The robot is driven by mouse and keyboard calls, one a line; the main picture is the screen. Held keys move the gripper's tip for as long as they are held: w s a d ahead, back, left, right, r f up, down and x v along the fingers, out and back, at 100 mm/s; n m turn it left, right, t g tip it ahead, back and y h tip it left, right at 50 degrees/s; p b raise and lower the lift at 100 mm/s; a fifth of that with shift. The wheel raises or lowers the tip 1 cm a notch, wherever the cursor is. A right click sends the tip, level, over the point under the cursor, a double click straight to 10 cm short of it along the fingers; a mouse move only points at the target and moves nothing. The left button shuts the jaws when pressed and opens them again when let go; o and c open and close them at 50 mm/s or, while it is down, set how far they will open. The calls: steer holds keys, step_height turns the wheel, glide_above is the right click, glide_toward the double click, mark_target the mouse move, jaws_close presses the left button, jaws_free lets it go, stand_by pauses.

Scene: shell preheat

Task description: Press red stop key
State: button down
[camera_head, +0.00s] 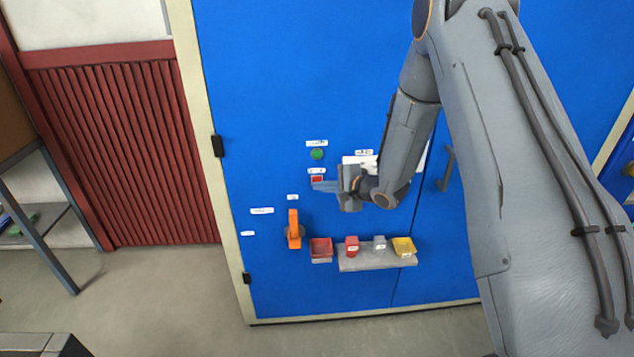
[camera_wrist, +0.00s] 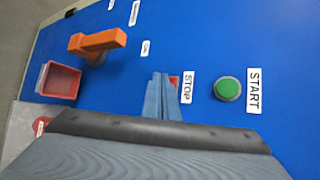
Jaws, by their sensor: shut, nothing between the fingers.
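In the wrist view the red key (camera_wrist: 174,80) shows only partly behind my fingertips, beside the STOP label (camera_wrist: 187,88). My gripper (camera_head: 318,186) is shut and empty, with its tips right at the key in the picture. I cannot tell whether they touch it. In the wrist view my gripper (camera_wrist: 161,78) overlaps the key's left side, and the green start button (camera_wrist: 227,89) is clear to its right.
An orange handle (camera_head: 294,229) sticks out lower left of the key. Below are a red open bin (camera_head: 321,247) and a grey shelf (camera_head: 352,265) with a red block, a grey block and a yellow container. A dark handle (camera_head: 446,168) is on the right door.

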steer(key=shift+w, duration=0.4)
stand_by(0.5)
steer(key=shift+s, duration=0.15)
steer(key=shift+s+p, duration=0.55)
steer(key=shift+s, duration=0.15)
steer(key=s+p, duration=0.2)
steer(key=s, duration=0.3)
stand_by(0.5)
stand_by(0.5)
